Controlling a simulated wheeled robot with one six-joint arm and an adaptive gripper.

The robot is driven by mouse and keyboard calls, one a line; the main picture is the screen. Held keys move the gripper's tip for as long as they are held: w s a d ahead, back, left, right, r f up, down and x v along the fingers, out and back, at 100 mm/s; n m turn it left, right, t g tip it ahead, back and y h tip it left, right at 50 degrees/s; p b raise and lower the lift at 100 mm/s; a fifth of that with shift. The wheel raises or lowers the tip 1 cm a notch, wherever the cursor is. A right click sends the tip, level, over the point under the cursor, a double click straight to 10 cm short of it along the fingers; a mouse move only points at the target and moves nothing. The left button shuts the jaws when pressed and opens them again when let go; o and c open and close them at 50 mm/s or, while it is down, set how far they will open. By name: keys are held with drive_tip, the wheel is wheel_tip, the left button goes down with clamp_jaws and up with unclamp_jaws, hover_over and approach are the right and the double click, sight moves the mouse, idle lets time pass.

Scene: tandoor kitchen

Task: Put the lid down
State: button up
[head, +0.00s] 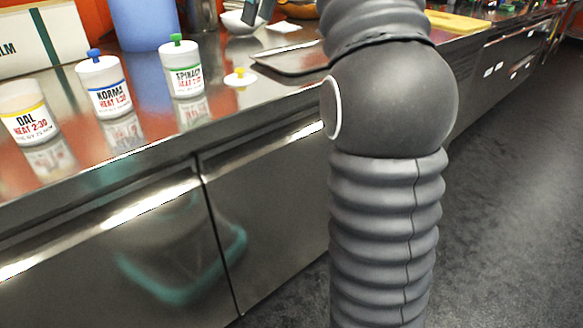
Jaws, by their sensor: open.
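A small white lid with a yellow knob (239,77) lies on the shiny steel counter (150,148), right of the spinach tub (182,72) and apart from it. The spinach tub has a green-knobbed lid on. The korma tub (106,90) has a blue-knobbed lid on. The dal tub (25,115), with a yellow band, stands at the far left and shows no knob on top. My gripper is out of view; only dark, ribbed links of my arm cross the picture right of centre.
A dark flat tray (285,62) lies behind the lid, partly hidden by my arm. A blue container (145,25), a white bowl (240,22) and a white box (40,42) stand farther back. The floor (510,200) at right is clear.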

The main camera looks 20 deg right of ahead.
drive_tip(key=s+a+f+m+t+h, duration=0.1)
drive_tip(key=s+f+m, duration=0.3)
drive_tip(key=s+f, duration=0.9)
drive_tip(key=s+a+f+m+t+h, duration=0.1)
drive_tip(key=s+f+m, duration=0.3)
drive_tip(key=s+f, duration=0.9)
wheel_tip(320, 180, down, 5)
drive_tip(key=shift+s+a+r+h, duration=0.15)
drive_tip(key=shift+a+h, duration=0.35)
drive_tip(key=shift+a, duration=0.25)
